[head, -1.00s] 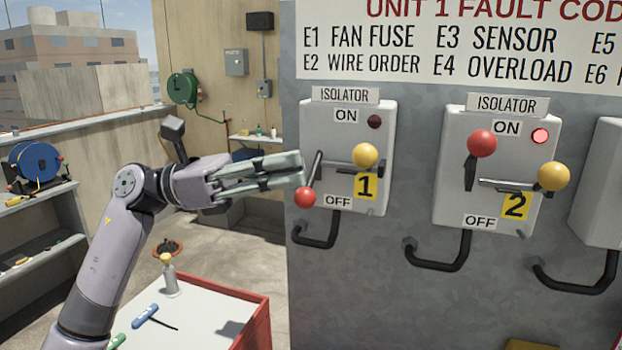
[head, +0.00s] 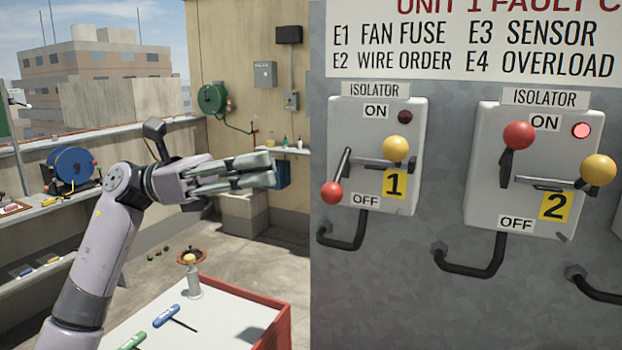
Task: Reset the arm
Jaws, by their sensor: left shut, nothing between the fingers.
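My left gripper (head: 268,170) is shut and empty, held in the air left of the grey cabinet and apart from it. My left arm comes up from the lower left. Isolator 1 (head: 406,133) has its red-knobbed lever (head: 332,192) down on the OFF side, and its lamp (head: 405,117) is dark. Isolator 2 (head: 484,150) has its red-knobbed lever (head: 518,136) up on the ON side, and its lamp (head: 581,130) glows red. Each box also has a yellow-knobbed handle, one beside label 1 (head: 396,149) and one beside label 2 (head: 598,169). My right gripper is not in view.
A red-rimmed cart (head: 277,325) below my arm carries a blue-handled tool (head: 166,316), a green-handled tool (head: 132,341) and a yellow-topped bottle (head: 193,280). Shelves with a blue cable reel (head: 72,166) stand at the left. Black bent pipes (head: 480,268) stick out below the isolators.

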